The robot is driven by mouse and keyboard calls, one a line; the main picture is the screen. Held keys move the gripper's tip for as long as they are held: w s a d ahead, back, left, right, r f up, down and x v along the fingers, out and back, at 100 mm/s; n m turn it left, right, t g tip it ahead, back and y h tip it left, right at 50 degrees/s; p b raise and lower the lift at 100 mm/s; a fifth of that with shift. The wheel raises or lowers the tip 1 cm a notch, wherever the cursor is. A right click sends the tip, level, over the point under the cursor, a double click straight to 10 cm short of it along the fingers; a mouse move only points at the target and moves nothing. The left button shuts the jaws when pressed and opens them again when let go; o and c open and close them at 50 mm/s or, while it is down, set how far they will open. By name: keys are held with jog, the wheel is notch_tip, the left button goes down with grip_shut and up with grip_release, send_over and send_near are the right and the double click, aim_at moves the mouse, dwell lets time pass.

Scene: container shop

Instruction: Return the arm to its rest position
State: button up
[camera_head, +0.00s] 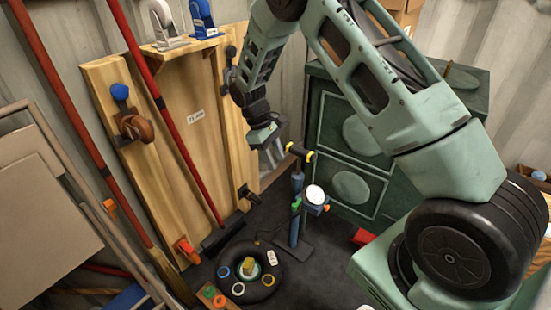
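My green-grey arm rises from the right side of the head view, bends at the top edge and reaches down in front of the wooden panel. My gripper (268,136) hangs at its lower end, left of a floor pump's yellow-and-black handle (299,153). It looks apart from the handle, though the depth is hard to judge. The fingers are too small and dark to show whether they are open or shut. I see nothing clearly held in it.
A wooden rack (184,125) with clamps stands behind on the left, with red poles (165,110) leaning there. A black tyre (262,290) holding small rings lies on the floor. A dark green cabinet (350,150) stands behind the pump. Brown boards (40,210) lean at far left.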

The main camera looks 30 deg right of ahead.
jog(key=s+a+r+t+y, duration=0.1)
jog(key=s+a+r, duration=0.45)
jog(key=a, duration=0.25)
jog(key=s+a+r+t+y, duration=0.1)
jog(key=s+a+r, duration=0.45)
jog(key=a, duration=0.25)
jog(key=s+a+r+n+t, duration=0.1)
jog(key=s+a+r, duration=0.2)
jog(key=s, duration=0.7)
jog(key=s+a+r+n+t, duration=0.1)
jog(key=s+a+r, duration=0.2)
jog(key=s, duration=0.6)
notch_tip(320, 180, up, 24)
jog(key=p, duration=2.4)
jog(key=shift+s+r+y, duration=0.15)
jog(key=shift+s+y, duration=0.15)
jog(key=shift+y, duration=0.1)
